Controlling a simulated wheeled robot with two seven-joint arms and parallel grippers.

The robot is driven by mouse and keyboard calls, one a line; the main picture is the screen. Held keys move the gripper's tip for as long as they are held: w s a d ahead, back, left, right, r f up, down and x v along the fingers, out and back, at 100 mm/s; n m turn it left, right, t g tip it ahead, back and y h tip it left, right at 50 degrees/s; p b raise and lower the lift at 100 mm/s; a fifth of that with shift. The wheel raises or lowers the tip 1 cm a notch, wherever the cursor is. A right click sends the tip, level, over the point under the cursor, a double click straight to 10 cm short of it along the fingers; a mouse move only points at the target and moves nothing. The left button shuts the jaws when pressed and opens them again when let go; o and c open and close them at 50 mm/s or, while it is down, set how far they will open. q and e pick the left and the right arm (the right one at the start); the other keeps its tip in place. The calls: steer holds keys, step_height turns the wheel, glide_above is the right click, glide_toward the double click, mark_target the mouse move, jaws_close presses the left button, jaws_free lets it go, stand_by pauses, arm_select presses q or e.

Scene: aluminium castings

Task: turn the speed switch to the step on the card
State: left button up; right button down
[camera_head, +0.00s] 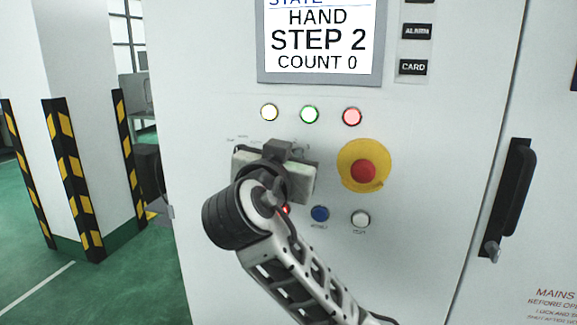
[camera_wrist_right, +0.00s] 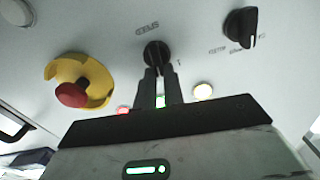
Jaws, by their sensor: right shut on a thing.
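The speed switch (camera_wrist_right: 156,50) is a dark round knob on the pale panel, beside an upside-down label that looks like SPEED. My right gripper (camera_wrist_right: 155,72) is shut on it in the right wrist view. In the head view my right gripper (camera_head: 276,152) hides the knob against the panel. The display (camera_head: 319,40) reads HAND, STEP 2, COUNT 0. A small black CARD label (camera_head: 413,67) sits to the right of the display; I cannot see a card's step number. My left gripper is not in view.
A red emergency stop on a yellow base (camera_head: 363,168) is right of the gripper. A second black knob (camera_wrist_right: 241,26) is close by. Lit white, green (camera_head: 309,114) and red lamps are above; blue (camera_head: 320,214) and white buttons are below. A black door handle (camera_head: 513,187) is far right.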

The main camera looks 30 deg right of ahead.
arm_select(q)
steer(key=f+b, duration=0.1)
steer(key=b, duration=0.1)
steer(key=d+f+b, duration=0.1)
steer(key=b, duration=0.2)
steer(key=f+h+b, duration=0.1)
steer(key=b, duration=0.2)
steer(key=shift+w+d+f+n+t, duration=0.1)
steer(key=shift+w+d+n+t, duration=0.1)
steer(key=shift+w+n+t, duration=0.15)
arm_select(e)
steer(key=m, duration=0.7)
steer(key=shift+s+d+f, duration=0.3)
steer(key=shift+s+f, duration=0.05)
steer(key=shift+s, duration=0.05)
steer(key=shift+m, duration=0.3)
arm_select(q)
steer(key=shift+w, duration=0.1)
arm_select(e)
steer(key=c, duration=1.5)
jaws_free()
steer(key=shift+r, duration=0.1)
